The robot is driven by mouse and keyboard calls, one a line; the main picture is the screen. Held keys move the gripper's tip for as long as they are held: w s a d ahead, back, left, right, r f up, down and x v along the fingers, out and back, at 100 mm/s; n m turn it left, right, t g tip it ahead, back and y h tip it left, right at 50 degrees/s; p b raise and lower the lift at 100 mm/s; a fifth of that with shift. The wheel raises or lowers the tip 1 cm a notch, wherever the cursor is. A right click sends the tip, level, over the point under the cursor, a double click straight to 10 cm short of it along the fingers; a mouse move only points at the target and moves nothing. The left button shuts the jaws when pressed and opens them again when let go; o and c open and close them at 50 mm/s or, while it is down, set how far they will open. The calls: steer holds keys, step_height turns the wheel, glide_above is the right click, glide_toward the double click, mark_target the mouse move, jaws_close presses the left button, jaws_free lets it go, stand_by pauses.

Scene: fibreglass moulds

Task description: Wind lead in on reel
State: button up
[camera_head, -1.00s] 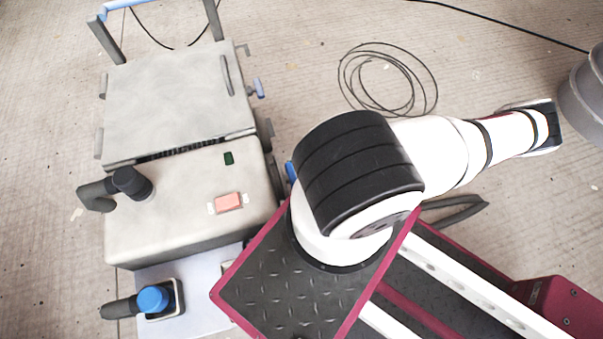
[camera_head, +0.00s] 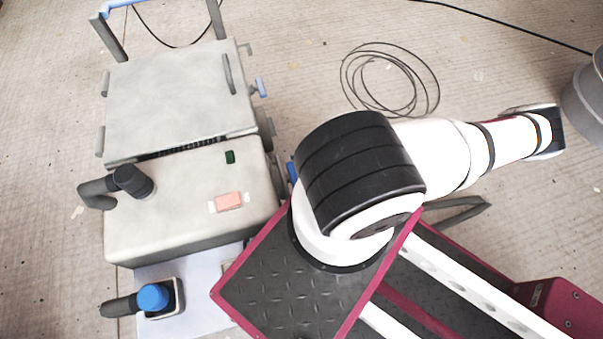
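A thin dark lead lies in loose loops (camera_head: 348,88) on the floor, above my arm in the picture. Another length of dark cable (camera_head: 500,22) runs across the floor to the upper right edge. A grey round drum-like body (camera_head: 583,100) is cut off by the right edge; I cannot tell whether it is the reel. My arm reaches right over the floor, below the loops, and ends in view at a dark joint. I cannot make out my gripper. A dark angular bar (camera_head: 455,218) shows below the arm; I cannot tell what it is.

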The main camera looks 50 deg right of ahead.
steer(key=v, duration=1.2)
stand_by(0.4)
